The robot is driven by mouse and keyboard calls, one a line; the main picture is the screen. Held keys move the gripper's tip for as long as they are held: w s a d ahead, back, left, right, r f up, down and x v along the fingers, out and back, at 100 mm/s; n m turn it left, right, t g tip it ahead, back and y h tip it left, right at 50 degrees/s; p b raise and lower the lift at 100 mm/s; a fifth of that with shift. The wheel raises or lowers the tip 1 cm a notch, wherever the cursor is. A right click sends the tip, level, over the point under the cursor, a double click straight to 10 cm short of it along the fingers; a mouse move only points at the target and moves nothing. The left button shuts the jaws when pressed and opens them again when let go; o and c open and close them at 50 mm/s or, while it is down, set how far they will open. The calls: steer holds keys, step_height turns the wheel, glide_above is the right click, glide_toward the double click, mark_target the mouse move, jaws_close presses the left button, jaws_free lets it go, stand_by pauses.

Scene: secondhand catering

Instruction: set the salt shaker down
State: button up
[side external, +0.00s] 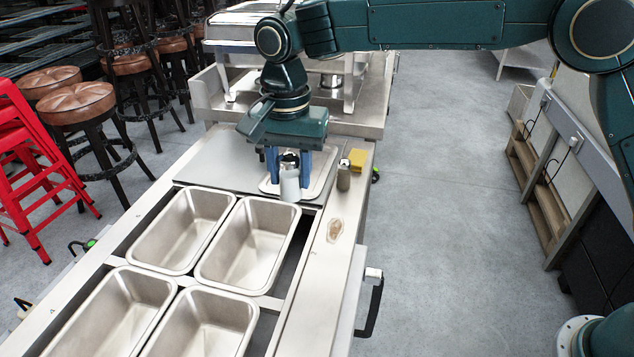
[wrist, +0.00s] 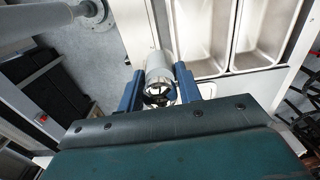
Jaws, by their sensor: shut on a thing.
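The salt shaker (side external: 290,188) is a pale grey-white cylinder with a shiny metal and dark top. My gripper (side external: 288,176) points down with its two blue fingers on either side of the shaker, shut on it near its top. In the wrist view the shaker (wrist: 158,62) sits between the fingers of my gripper (wrist: 158,86). It looks upright in the side view. Below or just behind it is a shallow light metal tray (side external: 319,187) on the counter. I cannot tell whether the shaker's base touches anything.
A small metal-topped container (side external: 343,176) and a yellow block (side external: 357,158) stand close to the right. Several open steel pans (side external: 248,245) fill the counter in front. A brownish patch (side external: 335,230) lies on the right ledge (side external: 310,275). A metal appliance (side external: 226,88) stands behind.

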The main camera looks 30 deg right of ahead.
steer(key=w+a+f+n, duration=0.3)
steer(key=a+f+n, duration=0.2)
steer(key=a+n, duration=0.3)
steer(key=shift+f+n, duration=0.25)
steer(key=shift+n, duration=1.15)
glide_toward(255, 278)
steer(key=s, duration=0.2)
steer(key=s+a, duration=0.1)
steer(key=s, duration=0.1)
steer(key=shift+r, duration=0.1)
steer(key=shift+f, duration=2.15)
steer(key=shift+f, duration=0.15)
steer(key=o, duration=0.7)
steer(key=shift+s, duration=0.1)
steer(key=shift+o, duration=0.2)
